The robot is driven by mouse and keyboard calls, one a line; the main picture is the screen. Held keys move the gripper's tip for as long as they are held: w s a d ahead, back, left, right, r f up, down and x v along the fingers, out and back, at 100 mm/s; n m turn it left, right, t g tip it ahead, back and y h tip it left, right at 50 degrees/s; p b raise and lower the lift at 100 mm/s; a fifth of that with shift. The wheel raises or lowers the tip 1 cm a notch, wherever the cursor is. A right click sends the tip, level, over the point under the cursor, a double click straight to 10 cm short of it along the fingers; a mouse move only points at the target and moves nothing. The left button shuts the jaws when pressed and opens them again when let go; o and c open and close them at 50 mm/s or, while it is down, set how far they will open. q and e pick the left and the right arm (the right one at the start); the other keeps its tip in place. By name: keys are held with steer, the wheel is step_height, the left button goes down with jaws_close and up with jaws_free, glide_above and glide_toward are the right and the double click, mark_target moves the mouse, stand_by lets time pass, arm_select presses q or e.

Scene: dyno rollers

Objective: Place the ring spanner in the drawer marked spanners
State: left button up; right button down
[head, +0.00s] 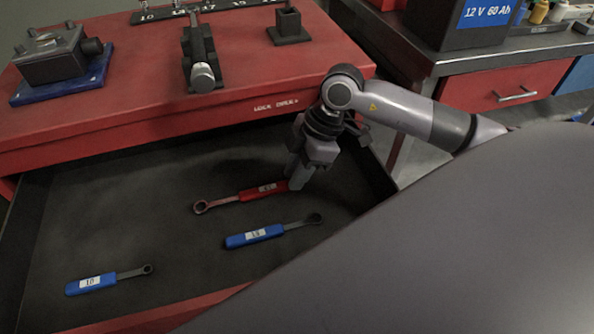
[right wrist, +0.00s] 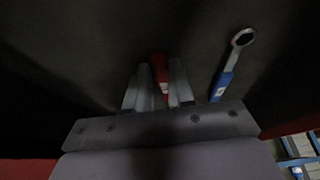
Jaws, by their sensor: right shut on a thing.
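The open drawer (head: 130,220) has a dark floor and a red front edge. A ring spanner with a red handle (head: 262,190) and a ring at its left end is in the drawer, low over or on its floor; I cannot tell which. My right gripper (head: 297,182) reaches down into the drawer and is shut on the handle's right end. In the right wrist view the red handle (right wrist: 158,87) shows between the two fingers (right wrist: 159,90). My left gripper is not in view. No drawer label reading spanners is legible.
Two blue-handled spanners lie in the drawer, one (head: 255,236) just in front of the red one, one (head: 92,284) at front left. The red bench top (head: 260,62) above carries a vice (head: 55,55) and stands. A battery (head: 470,20) stands on the right bench.

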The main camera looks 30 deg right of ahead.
steer(key=c, duration=1)
jaws_free()
steer(key=p+v, duration=0.1)
steer(key=v, duration=1.1)
